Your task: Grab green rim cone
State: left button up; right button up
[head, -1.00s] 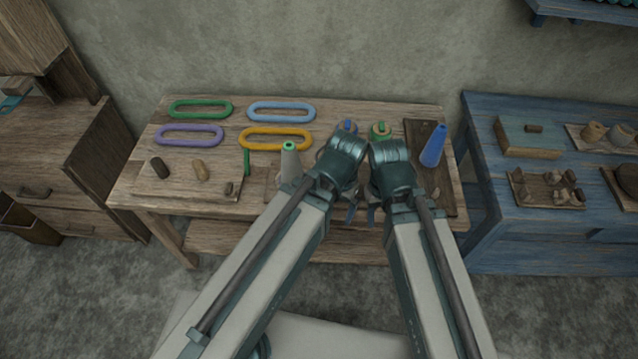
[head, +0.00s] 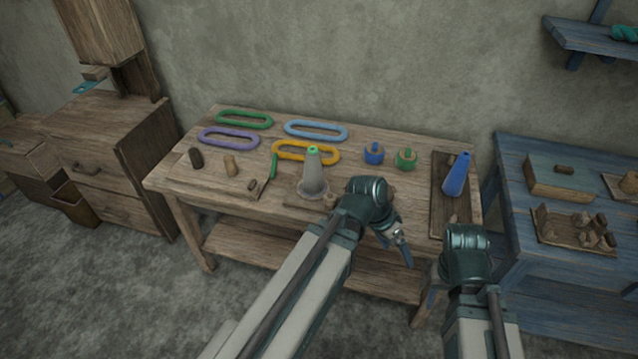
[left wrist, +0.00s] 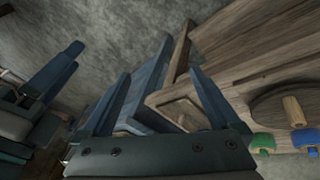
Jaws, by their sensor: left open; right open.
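The green rim cone (head: 313,175) is a grey cone with a green ring at its top. It stands upright on a round base on the wooden table. My left gripper (head: 398,247) is in front and to the right of the cone, apart from it, pointing down by the table's front edge. In the left wrist view its open fingers (left wrist: 158,98) have nothing between them. My right gripper (head: 462,258) is further right, its fingers mostly hidden in the head view; bluish fingers at the left of the left wrist view appear to be its own. The cone is not seen there.
A blue spool (head: 374,153) and a green spool (head: 405,158) stand behind my left gripper. Several coloured oval rings lie at the back. A blue table (head: 510,205) stands to the right.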

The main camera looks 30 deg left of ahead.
pick_arm(q)
jog(key=w+a+f+t+h+b, duration=0.3)
jog(key=w+a+t+b, duration=0.1)
jog(key=w+a+b, duration=0.25)
jog(key=n+t+y+b, duration=0.3)
jog(key=t+y+b, duration=0.2)
jog(key=t+b, duration=0.7)
send_near(310, 164)
jog(key=w, duration=0.4)
jog(key=w+d, duration=0.1)
jog(key=w, duration=0.5)
jog(key=shift+d+p, duration=0.2)
jog(key=shift+p, duration=0.1)
jog(key=shift+w, duration=0.15)
jog(key=w, duration=0.5)
jog(key=shift+d, duration=0.1)
